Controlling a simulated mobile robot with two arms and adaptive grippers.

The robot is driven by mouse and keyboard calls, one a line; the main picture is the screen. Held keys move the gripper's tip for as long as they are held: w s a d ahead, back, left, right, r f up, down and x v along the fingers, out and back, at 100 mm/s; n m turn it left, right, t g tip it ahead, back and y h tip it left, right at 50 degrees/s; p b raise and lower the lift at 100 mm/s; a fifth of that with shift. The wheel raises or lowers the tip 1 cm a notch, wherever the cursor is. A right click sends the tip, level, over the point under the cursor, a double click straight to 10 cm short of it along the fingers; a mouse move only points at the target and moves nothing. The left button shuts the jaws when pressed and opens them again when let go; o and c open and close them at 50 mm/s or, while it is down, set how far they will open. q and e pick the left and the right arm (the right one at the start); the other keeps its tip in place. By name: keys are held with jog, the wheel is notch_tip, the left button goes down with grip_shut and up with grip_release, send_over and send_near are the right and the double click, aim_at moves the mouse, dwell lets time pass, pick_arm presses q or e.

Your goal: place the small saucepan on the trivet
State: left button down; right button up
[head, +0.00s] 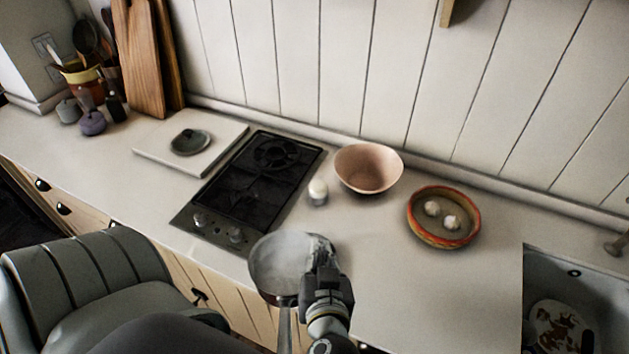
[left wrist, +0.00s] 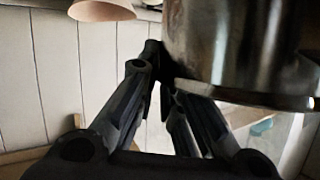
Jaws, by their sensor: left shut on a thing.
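The small saucepan (head: 280,262) is a round metal pan with a pale inside, at the counter's front edge in the head view. Its handle points toward the bottom of the picture. My left gripper (head: 318,262) is shut on the right side of the pan's wall. In the left wrist view the shiny pan wall (left wrist: 235,45) fills the upper right, beside the fingers of my left gripper (left wrist: 155,70). I cannot make out a trivet for certain; a pale square slab (head: 150,158) left of the hob carries a dark round lid-like piece (head: 190,142). My right gripper is not in view.
A black gas hob (head: 245,185) lies behind the pan. A white egg-like object (head: 318,190), a pink bowl (head: 368,168) and an orange-rimmed dish (head: 443,240) stand to its right. A sink (head: 540,275) is at far right. Counter right of my gripper is clear.

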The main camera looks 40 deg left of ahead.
pick_arm(q)
jog(key=w+a+f+b, duration=0.1)
jog(key=w+f+b, duration=0.3)
jog(key=w+a+f+b, duration=0.2)
jog(key=w+f+b, duration=0.2)
jog(key=w+a+f+b, duration=0.2)
jog(key=w+f+b, duration=0.2)
jog(key=w+b, duration=0.1)
jog(key=shift+f, duration=0.15)
jog(key=shift+s+f+b, duration=0.1)
jog(key=shift+f+b, duration=0.2)
jog(key=shift+b, duration=0.4)
jog(key=c, duration=1.9)
grip_release()
jog(key=shift+f, duration=0.15)
jog(key=shift+c, duration=0.2)
jog(key=o, duration=0.3)
jog(key=shift+o, duration=0.2)
